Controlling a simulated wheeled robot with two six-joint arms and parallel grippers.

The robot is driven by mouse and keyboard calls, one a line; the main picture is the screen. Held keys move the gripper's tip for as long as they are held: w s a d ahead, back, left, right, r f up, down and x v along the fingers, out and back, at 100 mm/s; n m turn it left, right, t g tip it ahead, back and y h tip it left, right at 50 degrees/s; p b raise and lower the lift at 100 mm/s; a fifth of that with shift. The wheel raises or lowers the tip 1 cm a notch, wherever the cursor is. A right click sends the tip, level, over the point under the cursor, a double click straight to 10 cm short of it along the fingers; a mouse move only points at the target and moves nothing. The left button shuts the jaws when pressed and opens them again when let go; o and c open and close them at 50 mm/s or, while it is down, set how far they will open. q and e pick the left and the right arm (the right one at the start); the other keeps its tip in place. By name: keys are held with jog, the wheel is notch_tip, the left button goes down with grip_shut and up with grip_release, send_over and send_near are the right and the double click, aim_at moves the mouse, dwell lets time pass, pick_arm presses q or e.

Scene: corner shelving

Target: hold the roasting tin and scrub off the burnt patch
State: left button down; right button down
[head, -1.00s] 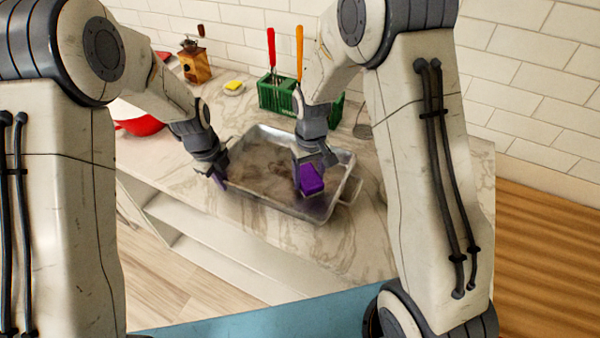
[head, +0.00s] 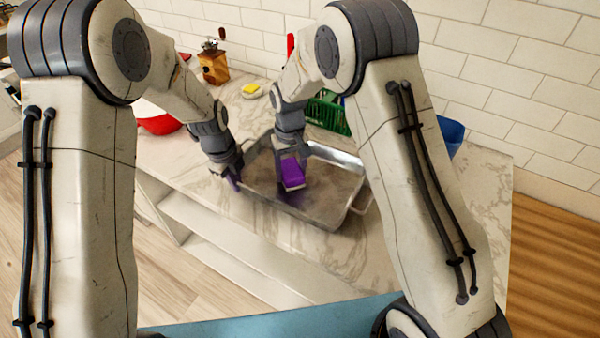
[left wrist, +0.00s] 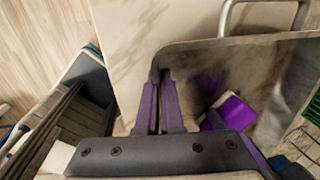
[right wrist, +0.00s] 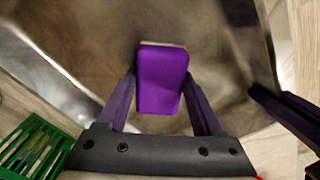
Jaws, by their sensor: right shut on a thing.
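The metal roasting tin (head: 336,155) lies on the marble worktop, with a blurry brown burnt patch (head: 328,184) on its floor. My left gripper (head: 236,182) is at the tin's left end; in the left wrist view its fingers (left wrist: 158,82) are close together on the tin's rim. My right gripper (head: 290,170) is over the left-middle of the tin, shut on a purple scrubber (head: 292,175) with a pale underside. The scrubber (right wrist: 160,80) sits between the fingers in the right wrist view. The tin floor right under it is hidden.
Behind the tin are a green rack (head: 327,113), a yellow sponge on a dish (head: 251,89) and a wooden grinder (head: 214,65). A red bowl (head: 158,124) stands at the left, a blue container (head: 451,134) at the right. The worktop before the tin is clear.

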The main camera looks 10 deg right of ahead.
aim_at(322, 190)
jog(key=shift+w+a+f, duration=0.1)
jog(key=shift+w+a, duration=0.2)
jog(key=shift+a, duration=0.15)
jog(key=shift+w+a, duration=0.9)
jog(key=shift+a, duration=0.25)
jog(key=shift+w, duration=0.55)
jog(key=shift+s+d, duration=1.4)
jog(key=shift+d, duration=0.4)
jog(key=shift+s+d, duration=1.35)
jog(key=shift+d, duration=0.45)
jog(key=shift+s+d, duration=1.4)
jog(key=shift+d, duration=0.4)
jog(key=shift+w+a, duration=1.4)
jog(key=shift+a, duration=0.45)
jog(key=shift+w+a, duration=1.4)
jog(key=shift+a, duration=0.4)
jog(key=shift+w+a, duration=1.4)
jog(key=shift+a, duration=0.45)
jog(key=shift+d+r, duration=0.1)
jog(key=shift+r, duration=4.05)
pick_arm(q)
jog(key=c, duration=1)
grip_release()
